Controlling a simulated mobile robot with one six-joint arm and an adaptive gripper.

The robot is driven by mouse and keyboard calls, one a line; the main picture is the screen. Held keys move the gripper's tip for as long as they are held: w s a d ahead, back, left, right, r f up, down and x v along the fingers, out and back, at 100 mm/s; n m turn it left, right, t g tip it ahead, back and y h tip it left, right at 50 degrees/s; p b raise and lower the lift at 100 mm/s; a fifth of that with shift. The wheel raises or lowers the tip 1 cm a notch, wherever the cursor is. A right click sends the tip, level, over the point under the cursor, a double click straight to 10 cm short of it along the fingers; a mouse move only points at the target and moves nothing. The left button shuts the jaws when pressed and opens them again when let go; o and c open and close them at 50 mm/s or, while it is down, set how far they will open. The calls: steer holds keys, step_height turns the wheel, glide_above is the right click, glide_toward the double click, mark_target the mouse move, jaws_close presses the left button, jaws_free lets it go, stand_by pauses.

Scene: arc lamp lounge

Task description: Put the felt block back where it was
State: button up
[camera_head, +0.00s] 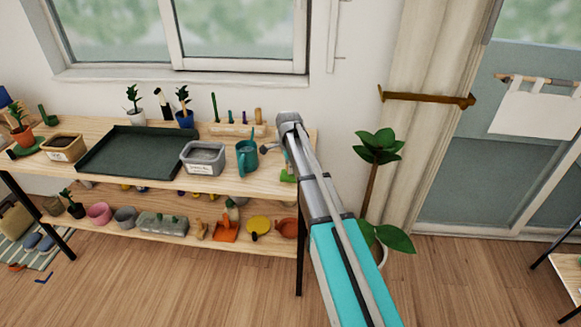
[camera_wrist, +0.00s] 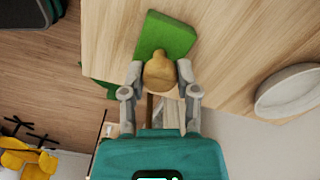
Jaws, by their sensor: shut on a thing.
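The felt block (camera_wrist: 168,36) is a green slab with a tan knob at its near edge in the wrist view. My gripper (camera_wrist: 160,78) has its two grey fingers closed on either side of the tan knob. The block is over the pale wooden tabletop, close to its edge; I cannot tell whether it touches the wood. In the head view my gripper is at the right end of the upper shelf (camera_head: 232,187), mostly hidden by my wrist. A bit of the green block (camera_head: 287,176) shows just below it there.
A teal watering can (camera_head: 246,157) stands close left of my gripper. A grey bin (camera_head: 204,157) and a dark tray (camera_head: 130,152) lie further left. A wooden rack with several upright tools is behind. A pale round dish (camera_wrist: 290,90) shows in the wrist view. A tall plant (camera_head: 372,185) stands right.

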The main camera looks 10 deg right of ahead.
steer(key=shift+f, duration=0.2)
steer(key=o, duration=1)
steer(key=shift+r, duration=0.2)
step_height(320, 180, up, 12)
steer(key=p, duration=1.2)
steer(key=shift+s, duration=0.1)
steer(key=s+n, duration=0.5)
steer(key=s, duration=0.4)
steer(key=s+n, duration=0.6)
steer(key=s, duration=0.4)
steer(key=s+n, duration=0.5)
steer(key=s, duration=0.4)
steer(key=shift+s+d+n, duration=0.3)
steer(key=shift+s+d, duration=0.05)
steer(key=shift+s, duration=0.05)
